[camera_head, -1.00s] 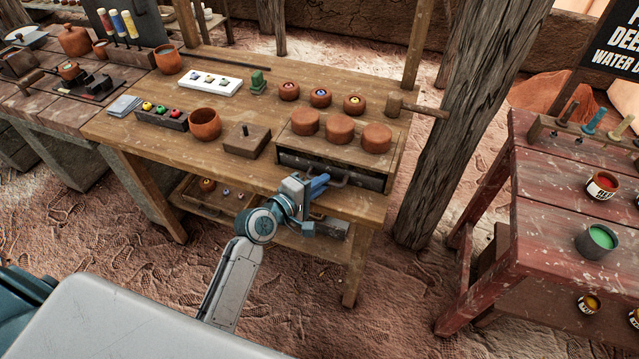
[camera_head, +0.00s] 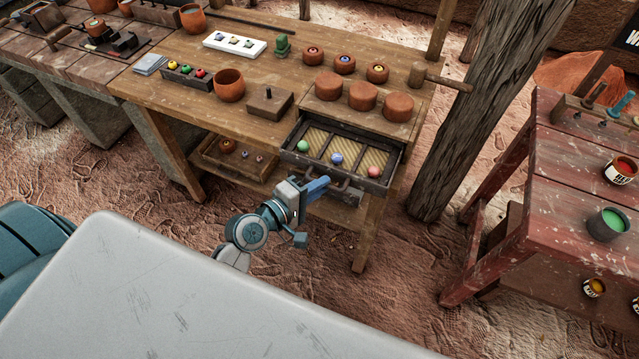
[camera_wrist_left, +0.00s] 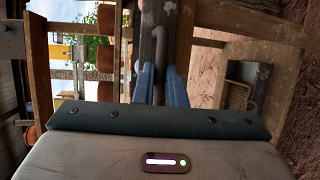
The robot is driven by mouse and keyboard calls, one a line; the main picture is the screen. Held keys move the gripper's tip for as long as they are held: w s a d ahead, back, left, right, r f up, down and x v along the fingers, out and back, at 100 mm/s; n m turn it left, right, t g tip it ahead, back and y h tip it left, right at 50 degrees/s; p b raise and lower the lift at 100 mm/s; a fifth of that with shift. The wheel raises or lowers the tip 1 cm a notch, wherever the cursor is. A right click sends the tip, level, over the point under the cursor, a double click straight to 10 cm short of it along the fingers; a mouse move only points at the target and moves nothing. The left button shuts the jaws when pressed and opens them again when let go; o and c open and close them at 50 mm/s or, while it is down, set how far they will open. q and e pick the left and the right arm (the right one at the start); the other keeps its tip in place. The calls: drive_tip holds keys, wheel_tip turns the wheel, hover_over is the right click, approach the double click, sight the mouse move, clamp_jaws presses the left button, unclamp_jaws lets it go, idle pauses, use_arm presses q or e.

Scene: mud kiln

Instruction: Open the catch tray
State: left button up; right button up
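The catch tray (camera_head: 318,166) is a dark drawer under the wooden block with three clay domes. It stands pulled out toward me, its slatted bottom showing. A green ball (camera_head: 303,146), a blue ball (camera_head: 336,158) and a red ball (camera_head: 374,171) lie in separate compartments. My left gripper (camera_head: 322,184) is at the tray's front handle. In the left wrist view, its blue fingers (camera_wrist_left: 160,84) lie on both sides of the metal handle (camera_wrist_left: 168,45) and appear closed on it. My right gripper is not in view.
The workbench (camera_head: 190,108) also holds a clay cup (camera_head: 230,85), a dark wooden block (camera_head: 269,103) and a mallet (camera_head: 440,78). A lower shelf tray (camera_head: 235,165) sits underneath. A thick post (camera_head: 470,110) and red table (camera_head: 560,200) stand right.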

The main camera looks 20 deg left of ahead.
use_arm(q)
drive_tip(key=shift+o, duration=0.7)
drive_tip(key=b+v, duration=0.1)
drive_tip(key=v, duration=1)
drive_tip(key=shift+w, duration=0.1)
drive_tip(key=s+a+f+m+g+y, duration=0.1)
drive_tip(key=a+f+m+g+y, duration=0.15)
drive_tip(key=f, duration=0.85)
drive_tip(key=s+a+f+m+g+y, duration=0.15)
drive_tip(key=a+f, duration=0.25)
drive_tip(key=f, duration=0.8)
drive_tip(key=s+a+f+m+g+y, duration=0.1)
drive_tip(key=a+f+g+y, duration=0.15)
drive_tip(key=f, duration=0.85)
drive_tip(key=s+f+m+g, duration=0.6)
drive_tip(key=s+f+m, duration=0.3)
drive_tip(key=s+f, duration=1.4)
drive_tip(key=shift+s+g+y, duration=0.35)
drive_tip(key=shift+s+y, duration=0.1)
